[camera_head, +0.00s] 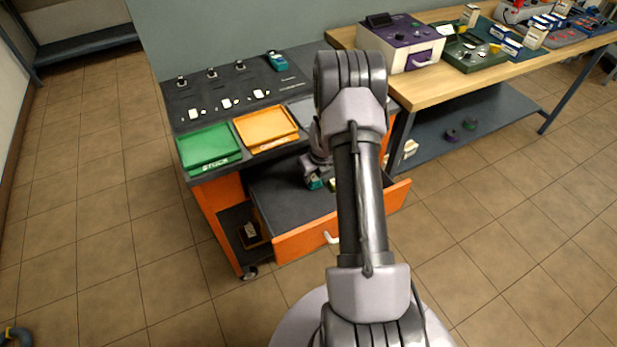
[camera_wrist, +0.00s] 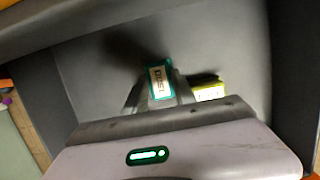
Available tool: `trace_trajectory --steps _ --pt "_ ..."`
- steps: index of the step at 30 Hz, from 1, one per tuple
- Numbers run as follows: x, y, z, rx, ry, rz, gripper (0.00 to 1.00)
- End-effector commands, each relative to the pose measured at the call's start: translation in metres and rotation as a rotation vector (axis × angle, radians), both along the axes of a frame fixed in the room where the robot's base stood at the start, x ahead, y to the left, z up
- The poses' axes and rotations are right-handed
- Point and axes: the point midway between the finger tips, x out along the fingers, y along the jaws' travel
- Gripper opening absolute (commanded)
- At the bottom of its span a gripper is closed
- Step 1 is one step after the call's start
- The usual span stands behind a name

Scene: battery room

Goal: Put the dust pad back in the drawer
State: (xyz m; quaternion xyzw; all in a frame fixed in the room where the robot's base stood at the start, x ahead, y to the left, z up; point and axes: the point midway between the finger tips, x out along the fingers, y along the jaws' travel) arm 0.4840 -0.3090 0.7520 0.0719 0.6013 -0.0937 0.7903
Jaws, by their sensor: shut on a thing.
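The dust pad (camera_wrist: 160,82) is a small teal block with a white label, seen in the wrist view between my fingertips. My gripper (camera_wrist: 158,92) is shut on it. In the head view my gripper (camera_head: 315,181) and the teal pad (camera_head: 314,184) are low inside the open drawer (camera_head: 292,243), which has an orange front and dark floor. The pad is over the drawer floor; I cannot tell whether it touches. My arm hides the drawer's middle right part.
A yellow block (camera_wrist: 208,92) lies in the drawer just right of the pad. Green (camera_head: 208,147) and orange (camera_head: 266,129) trays sit on the cart top above, with another teal block (camera_head: 278,62) at the back. Drawer floor to the left is clear.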

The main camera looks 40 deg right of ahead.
Motion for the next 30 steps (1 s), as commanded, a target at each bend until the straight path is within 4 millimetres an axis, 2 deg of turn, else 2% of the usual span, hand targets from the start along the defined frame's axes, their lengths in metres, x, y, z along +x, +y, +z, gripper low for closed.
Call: trace_trajectory --steps 1,7,9,19,20,23,30 --pt "0.001 0.000 -0.008 0.000 0.000 0.000 0.00" --pt "0.043 -0.010 -0.004 -0.002 -0.003 0.003 0.00" --pt "0.040 -0.009 -0.015 0.000 0.000 0.000 0.00" --pt "0.039 -0.009 -0.016 0.000 -0.001 0.001 0.00" --pt "0.039 -0.009 -0.016 0.000 -0.001 0.001 0.34" --pt "0.039 -0.009 -0.015 0.000 -0.001 0.001 0.53" --pt "0.039 -0.009 -0.015 0.000 -0.001 0.001 0.54"
